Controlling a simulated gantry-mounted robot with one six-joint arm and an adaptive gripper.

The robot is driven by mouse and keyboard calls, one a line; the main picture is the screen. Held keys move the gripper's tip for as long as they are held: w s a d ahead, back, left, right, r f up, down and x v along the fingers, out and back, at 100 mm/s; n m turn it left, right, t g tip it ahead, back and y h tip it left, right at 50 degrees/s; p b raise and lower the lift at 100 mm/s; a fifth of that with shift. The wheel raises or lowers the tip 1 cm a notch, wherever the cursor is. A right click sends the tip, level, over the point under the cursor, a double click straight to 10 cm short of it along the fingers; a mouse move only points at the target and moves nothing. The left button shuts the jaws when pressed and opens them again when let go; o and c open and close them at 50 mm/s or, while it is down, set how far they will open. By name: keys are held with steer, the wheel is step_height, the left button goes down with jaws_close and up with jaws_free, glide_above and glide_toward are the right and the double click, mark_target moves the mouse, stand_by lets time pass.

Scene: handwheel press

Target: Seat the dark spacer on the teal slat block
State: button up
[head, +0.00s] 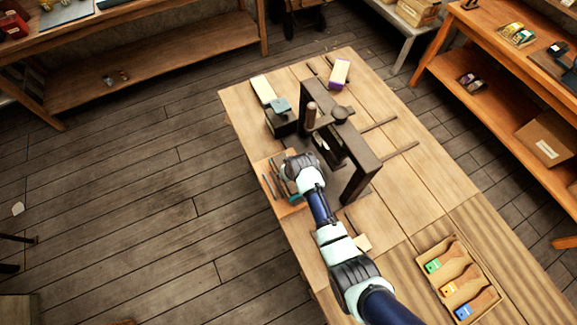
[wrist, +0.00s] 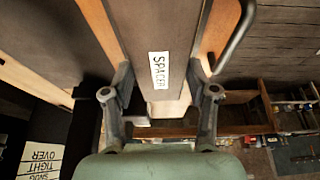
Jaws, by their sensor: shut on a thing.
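My gripper (wrist: 162,85) is shut on the dark spacer (wrist: 128,30), a long dark piece with a white "SPACER" label between the two fingers in the wrist view. In the head view my gripper (head: 288,168) is over the orange-brown board at the table's left edge, left of the press; the spacer is hard to make out there. A small teal-topped piece (head: 281,105) sits on a dark box behind my gripper. Another teal patch (head: 295,199) shows beside my arm, partly hidden. I cannot tell which of these is the slat block.
A pale block with purple (head: 340,73) and a pale slab (head: 263,89) lie at the back. A wooden tray (head: 432,277) of colored-ended pieces is at the front right.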

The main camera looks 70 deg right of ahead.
steer(key=shift+f, duration=0.4)
steer(key=o, duration=1.3)
steer(key=v, duration=1.2)
